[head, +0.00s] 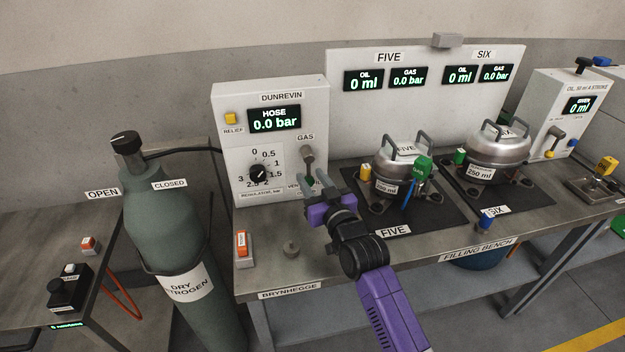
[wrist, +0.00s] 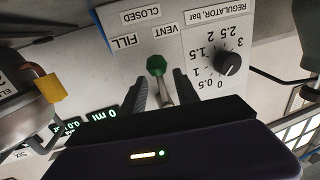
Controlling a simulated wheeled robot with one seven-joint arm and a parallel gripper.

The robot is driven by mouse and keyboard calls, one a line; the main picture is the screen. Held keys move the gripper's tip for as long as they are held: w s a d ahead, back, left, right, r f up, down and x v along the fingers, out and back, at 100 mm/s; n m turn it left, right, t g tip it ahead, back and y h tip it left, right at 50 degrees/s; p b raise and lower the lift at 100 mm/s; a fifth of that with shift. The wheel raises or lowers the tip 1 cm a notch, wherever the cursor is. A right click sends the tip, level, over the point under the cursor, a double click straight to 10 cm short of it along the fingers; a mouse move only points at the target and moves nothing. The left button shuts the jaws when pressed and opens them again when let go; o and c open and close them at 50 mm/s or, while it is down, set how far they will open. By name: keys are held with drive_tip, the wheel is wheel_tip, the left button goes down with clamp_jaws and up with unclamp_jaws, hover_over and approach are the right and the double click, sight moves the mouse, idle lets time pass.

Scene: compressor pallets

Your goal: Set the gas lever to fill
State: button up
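The gas lever (head: 307,156) is on the white DUNREVIN panel (head: 223,148), below the GAS label. It hangs downward in the head view. Its green knob (wrist: 157,66) shows in the wrist view, where the picture is upside down, near the VENT and FILL labels, with CLOSED beyond them. Exactly which label it points at, I cannot tell. My gripper (head: 318,184) is at the lever; in the wrist view its two dark fingers (wrist: 159,80) stand apart on either side of the lever's stem, with visible gaps. The lever's pivot is hidden in the wrist view.
The regulator dial (head: 258,173) is left of the lever. The HOSE display (head: 274,118) reads 0.0 bar. Compressor FIVE (head: 400,160) stands close on the right, the nitrogen cylinder (head: 172,225) on the left.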

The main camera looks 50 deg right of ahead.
clamp_jaws()
